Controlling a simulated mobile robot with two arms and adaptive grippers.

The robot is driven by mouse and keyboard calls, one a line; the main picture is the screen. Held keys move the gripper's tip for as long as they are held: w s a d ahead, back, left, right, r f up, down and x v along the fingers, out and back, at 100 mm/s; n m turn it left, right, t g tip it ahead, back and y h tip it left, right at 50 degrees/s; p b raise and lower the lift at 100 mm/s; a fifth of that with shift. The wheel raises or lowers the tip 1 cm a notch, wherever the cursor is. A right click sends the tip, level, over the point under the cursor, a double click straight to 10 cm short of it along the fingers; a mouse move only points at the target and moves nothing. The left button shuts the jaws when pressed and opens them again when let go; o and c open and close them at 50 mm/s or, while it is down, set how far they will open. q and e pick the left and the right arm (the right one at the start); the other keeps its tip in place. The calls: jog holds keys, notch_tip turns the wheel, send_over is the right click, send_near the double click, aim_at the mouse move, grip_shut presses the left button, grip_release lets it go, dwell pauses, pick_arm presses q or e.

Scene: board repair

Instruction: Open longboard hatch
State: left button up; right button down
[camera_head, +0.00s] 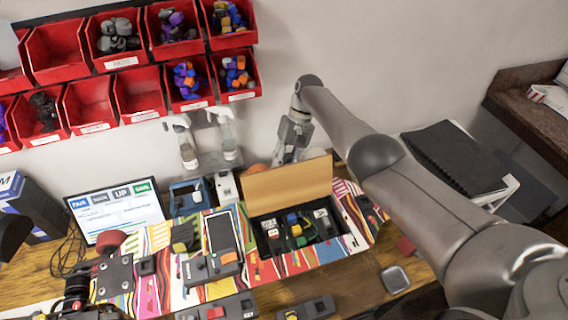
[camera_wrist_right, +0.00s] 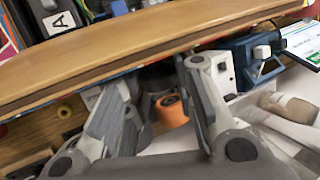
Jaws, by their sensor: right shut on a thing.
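The longboard (camera_head: 158,238), with a colourful striped underside, lies across the table. Its wooden hatch (camera_head: 287,187) stands raised at the back edge of an open compartment (camera_head: 343,226) holding coloured connectors and wiring. In the right wrist view the hatch (camera_wrist_right: 150,45) crosses the upper part as a wooden panel. My right gripper (camera_head: 292,150) is behind the hatch, shut on it; its fingers (camera_wrist_right: 155,95) reach the panel with a gap between them, and the exact contact is partly hidden.
Several electronic modules (camera_head: 213,265) lie on and before the board. An orange round object (camera_wrist_right: 172,111) sits behind the hatch. Spray bottles (camera_head: 226,137), a blue device (camera_head: 188,198) and a screen (camera_head: 115,210) stand at the back left. Red bins (camera_head: 139,92) hang above.

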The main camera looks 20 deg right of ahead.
jog(key=c, duration=1.2)
grip_release()
jog(key=shift+a+f, duration=0.1)
jog(key=shift+c, duration=0.2)
pick_arm(q)
jog(key=shift+w, duration=0.3)
pick_arm(e)
jog(key=v, duration=0.7)
jog(key=shift+r, duration=0.25)
